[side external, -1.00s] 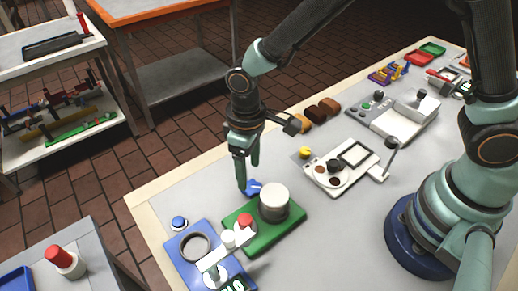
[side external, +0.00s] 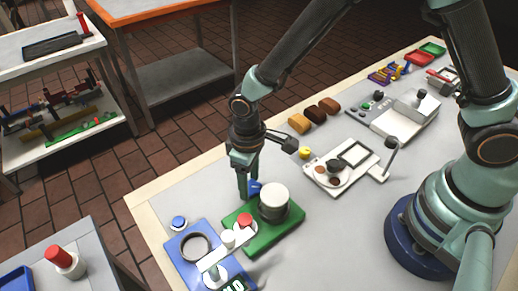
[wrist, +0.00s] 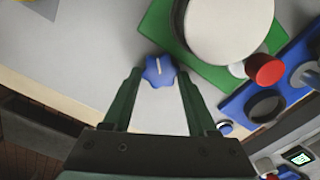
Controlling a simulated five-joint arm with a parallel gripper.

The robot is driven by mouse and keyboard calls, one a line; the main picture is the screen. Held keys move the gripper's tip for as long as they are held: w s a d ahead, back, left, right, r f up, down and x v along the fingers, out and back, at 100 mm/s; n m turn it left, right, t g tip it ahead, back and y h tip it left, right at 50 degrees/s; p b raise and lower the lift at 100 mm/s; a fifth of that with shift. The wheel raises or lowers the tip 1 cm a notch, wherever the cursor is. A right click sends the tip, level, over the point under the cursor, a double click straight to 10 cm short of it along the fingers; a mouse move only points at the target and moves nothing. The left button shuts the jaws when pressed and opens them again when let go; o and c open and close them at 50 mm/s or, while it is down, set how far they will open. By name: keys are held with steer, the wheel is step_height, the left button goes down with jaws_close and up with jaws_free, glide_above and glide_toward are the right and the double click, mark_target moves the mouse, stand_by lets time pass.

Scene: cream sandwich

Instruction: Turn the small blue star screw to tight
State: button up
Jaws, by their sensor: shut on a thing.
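The small blue star screw (wrist: 160,71) has a white line on its face and sits at the edge of the green base, beside the white-topped round body (side external: 274,199). It also shows in the side view (side external: 254,189), partly hidden by a finger. My gripper (wrist: 158,76) points down at the screw, with one green finger on each side of it, and is shut on it. The side view shows my gripper (side external: 248,192) low at the same place.
A round blue button (side external: 179,223) stands at the left. A white device (side external: 345,168) and brown blocks (side external: 314,113) lie behind and to the right.

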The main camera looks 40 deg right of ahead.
mark_target(251, 185)
steer(key=m, duration=0.4)
steer(key=shift+d+r, duration=0.1)
steer(key=m, duration=0.4)
steer(key=shift+w+m, duration=0.1)
steer(key=shift+m, duration=0.2)
stand_by(0.6)
steer(key=o, duration=1.1)
steer(key=shift+r, duration=0.1)
step_height(251, 185, up, 12)
steer(key=shift+d, duration=0.1)
